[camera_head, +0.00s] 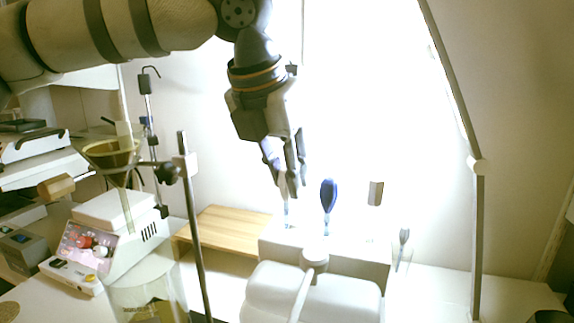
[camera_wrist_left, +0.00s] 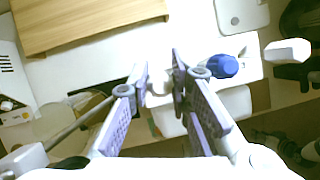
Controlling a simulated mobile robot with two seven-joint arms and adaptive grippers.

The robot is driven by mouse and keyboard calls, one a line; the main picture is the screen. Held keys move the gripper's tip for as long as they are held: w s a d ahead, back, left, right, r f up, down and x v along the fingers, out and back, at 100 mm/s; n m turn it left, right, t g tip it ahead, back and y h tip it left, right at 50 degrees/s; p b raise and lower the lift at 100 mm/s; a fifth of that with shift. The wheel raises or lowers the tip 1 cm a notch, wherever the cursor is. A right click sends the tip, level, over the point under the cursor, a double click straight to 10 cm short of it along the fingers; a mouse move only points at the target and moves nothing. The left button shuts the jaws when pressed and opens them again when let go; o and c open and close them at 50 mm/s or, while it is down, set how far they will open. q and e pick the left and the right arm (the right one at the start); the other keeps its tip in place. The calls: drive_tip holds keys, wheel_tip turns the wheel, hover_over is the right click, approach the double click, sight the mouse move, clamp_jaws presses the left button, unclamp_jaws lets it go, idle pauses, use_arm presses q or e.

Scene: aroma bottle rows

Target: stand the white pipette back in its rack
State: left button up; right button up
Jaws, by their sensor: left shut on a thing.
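My left gripper (camera_head: 289,194) points down over the left end of the white rack (camera_head: 375,258). It is shut on the white pipette. A thin pale shaft (camera_head: 286,214) shows below the fingertips, reaching down to the rack's top; whether it sits in a hole I cannot tell. In the left wrist view a white piece of the pipette (camera_wrist_left: 160,86) shows between the fingers (camera_wrist_left: 160,75); the fingers hide most of it. My right gripper is not in view.
A blue-headed tool (camera_head: 328,195) and a grey-headed one (camera_head: 376,193) stand upright close to the right of my left gripper. A rounded white object (camera_head: 270,292) is in front. A metal stand rod (camera_head: 193,230) and a wooden board (camera_head: 222,228) are left.

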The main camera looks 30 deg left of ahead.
use_arm(q)
drive_tip(key=o, duration=0.7)
drive_tip(key=v, duration=0.5)
idle(0.4)
wheel_tip(320, 180, up, 5)
idle(0.4)
